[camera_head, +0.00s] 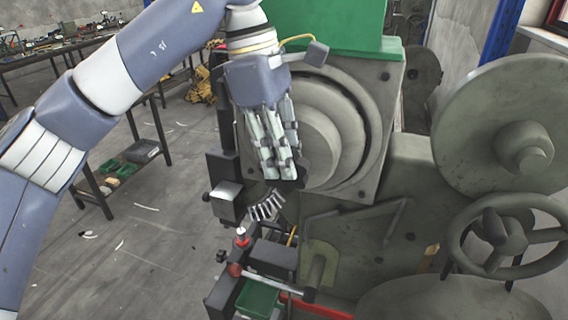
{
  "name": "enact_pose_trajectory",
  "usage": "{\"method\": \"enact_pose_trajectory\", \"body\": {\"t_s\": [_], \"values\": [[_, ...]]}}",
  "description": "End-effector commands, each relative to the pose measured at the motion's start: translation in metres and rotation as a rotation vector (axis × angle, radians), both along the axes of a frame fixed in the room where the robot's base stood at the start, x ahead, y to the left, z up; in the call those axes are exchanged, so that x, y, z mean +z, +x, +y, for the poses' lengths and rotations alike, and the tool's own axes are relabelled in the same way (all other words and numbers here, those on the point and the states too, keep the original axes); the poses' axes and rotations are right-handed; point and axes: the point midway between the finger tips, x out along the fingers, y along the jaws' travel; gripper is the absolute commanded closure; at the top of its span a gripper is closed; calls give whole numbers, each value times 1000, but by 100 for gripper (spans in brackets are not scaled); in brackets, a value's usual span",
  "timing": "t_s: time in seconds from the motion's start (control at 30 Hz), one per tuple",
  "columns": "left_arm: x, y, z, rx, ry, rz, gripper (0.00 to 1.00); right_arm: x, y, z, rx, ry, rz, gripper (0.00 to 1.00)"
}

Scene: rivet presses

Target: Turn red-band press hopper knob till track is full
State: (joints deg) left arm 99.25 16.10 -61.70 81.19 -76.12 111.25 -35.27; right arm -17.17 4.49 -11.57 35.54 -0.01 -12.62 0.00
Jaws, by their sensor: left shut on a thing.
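The press (375,232) is a large grey machine, with a red band (318,307) low on its front. The round hopper (352,125) sits on its upper part. My left gripper (282,172) points down in front of the hopper. Its fingers are closed at a dark knob (291,184), which they mostly hide. Just below, the track (267,206) shows a slanted row of several pale rivets. How far up the row reaches is hidden behind the gripper. My right gripper is out of view.
A handwheel (508,236) and a large grey flywheel (505,120) stand at the right. A red-handled lever (270,280) and a green bin (258,299) are below the track. A workbench (100,195) stands at the left, with open floor between.

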Motion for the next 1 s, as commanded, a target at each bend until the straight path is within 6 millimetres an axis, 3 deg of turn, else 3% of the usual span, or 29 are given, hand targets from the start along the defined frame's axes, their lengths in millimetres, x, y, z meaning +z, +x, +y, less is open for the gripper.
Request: {"method": "enact_pose_trajectory", "body": {"t_s": [0.03,0.57,1.0], "values": [[-6,2,3,5,-45,14,100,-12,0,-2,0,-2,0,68],[-15,5,14,4,-524,170,100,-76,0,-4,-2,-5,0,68],[-27,7,19,2,-921,300,100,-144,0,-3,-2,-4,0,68]]}}
